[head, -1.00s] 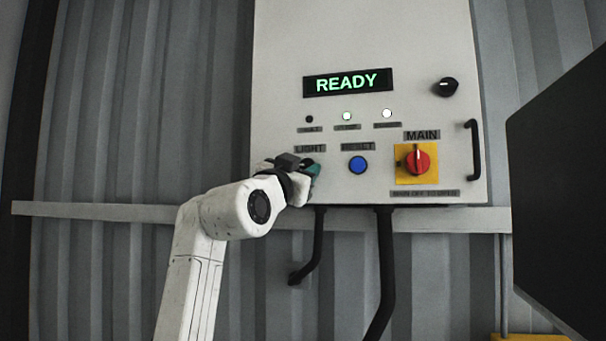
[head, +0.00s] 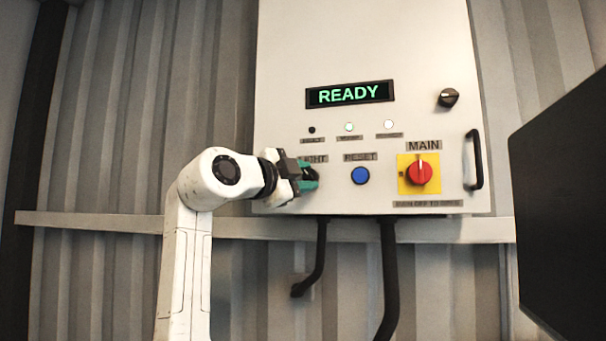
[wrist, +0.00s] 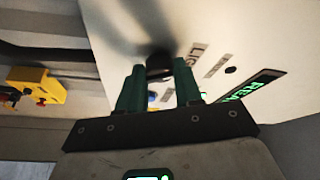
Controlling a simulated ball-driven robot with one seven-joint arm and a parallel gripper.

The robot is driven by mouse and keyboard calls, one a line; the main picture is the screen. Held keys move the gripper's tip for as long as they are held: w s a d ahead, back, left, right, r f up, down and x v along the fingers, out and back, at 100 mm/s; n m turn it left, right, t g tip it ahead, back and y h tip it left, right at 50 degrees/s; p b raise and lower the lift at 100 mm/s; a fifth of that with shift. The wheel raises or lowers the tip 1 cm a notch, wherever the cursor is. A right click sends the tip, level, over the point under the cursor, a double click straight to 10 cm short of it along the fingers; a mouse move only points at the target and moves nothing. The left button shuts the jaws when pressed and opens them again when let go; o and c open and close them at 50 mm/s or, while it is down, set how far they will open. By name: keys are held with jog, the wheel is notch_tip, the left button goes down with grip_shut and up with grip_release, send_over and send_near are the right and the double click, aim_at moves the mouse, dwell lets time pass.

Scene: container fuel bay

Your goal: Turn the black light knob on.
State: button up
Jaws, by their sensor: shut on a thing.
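The black light knob (wrist: 159,66) shows between the green fingertips of my gripper (wrist: 158,74) in the wrist view. In the head view my gripper (head: 308,178) reaches the lower left of the white panel (head: 420,40) from the left, under the partly covered LIGHT label (head: 316,159). The fingers are shut on the knob and hide most of it. Its pointer angle cannot be made out. The wall and panel are brightly and warmly lit.
Right of my gripper are the blue RESET button (head: 360,176), the red MAIN switch (head: 418,173) on yellow, and a black handle (head: 474,160). Another black knob (head: 448,97) sits upper right. A dark slab (head: 560,200) stands at the right. Black conduits (head: 388,280) run below the panel.

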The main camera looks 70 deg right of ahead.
jog(key=shift+w+r+m, duration=0.15)
jog(key=shift+r+m, duration=0.1)
jog(key=shift+m, duration=0.35)
jog(key=o, duration=1)
jog(key=shift+f, duration=0.15)
jog(key=shift+o, duration=0.2)
jog(key=r+b+v, duration=0.1)
jog(key=b+v, duration=0.1)
jog(key=v, duration=0.8)
jog(key=shift+a+f, duration=0.3)
jog(key=shift+a, duration=0.15)
jog(key=shift+w, duration=0.15)
